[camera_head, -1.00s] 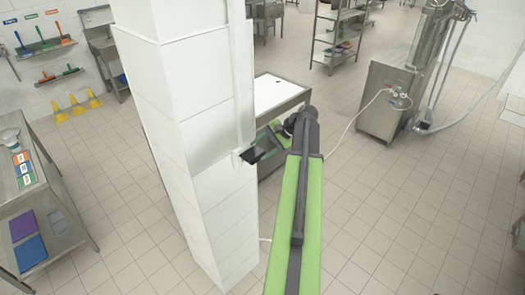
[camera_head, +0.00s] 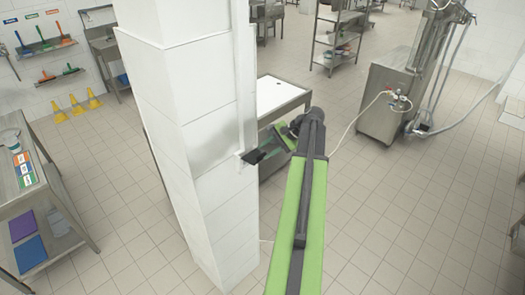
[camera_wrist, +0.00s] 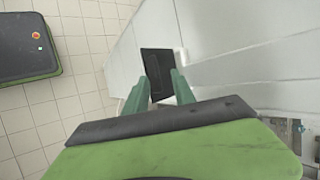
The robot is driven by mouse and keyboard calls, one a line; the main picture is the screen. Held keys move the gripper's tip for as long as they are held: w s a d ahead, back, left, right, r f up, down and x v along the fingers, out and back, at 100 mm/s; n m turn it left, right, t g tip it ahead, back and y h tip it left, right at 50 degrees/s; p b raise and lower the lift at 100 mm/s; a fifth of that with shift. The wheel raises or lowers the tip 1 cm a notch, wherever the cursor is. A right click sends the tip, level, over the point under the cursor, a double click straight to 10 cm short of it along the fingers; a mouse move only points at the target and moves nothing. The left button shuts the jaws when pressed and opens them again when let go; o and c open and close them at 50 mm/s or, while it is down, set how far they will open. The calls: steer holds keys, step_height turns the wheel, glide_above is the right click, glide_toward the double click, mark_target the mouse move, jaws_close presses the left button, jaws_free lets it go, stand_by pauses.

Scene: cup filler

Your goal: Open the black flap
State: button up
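The black flap (camera_head: 254,157) is a small dark plate on the side of a white tiled pillar (camera_head: 215,190), at the foot of a pale vertical duct. In the wrist view the flap (camera_wrist: 157,68) is a dark rectangle against the white wall, just beyond the fingers. My gripper (camera_wrist: 160,78) is open, with two green fingers spread and nothing held between them. The fingertips overlap the flap's lower part in the picture; I cannot tell whether they touch it. In the head view my arm's wrist end is right of the flap, and the fingers are not clear there.
A white-topped table (camera_head: 282,97) stands behind the pillar. A steel cabinet (camera_head: 385,110) with hoses is at the back right. A steel table (camera_head: 60,225) with coloured mats is at the left. The tiled floor at the right is mostly clear.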

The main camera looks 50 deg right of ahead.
steer(key=s+d, duration=0.6)
steer(key=s, duration=0.4)
steer(key=shift+f, duration=0.15)
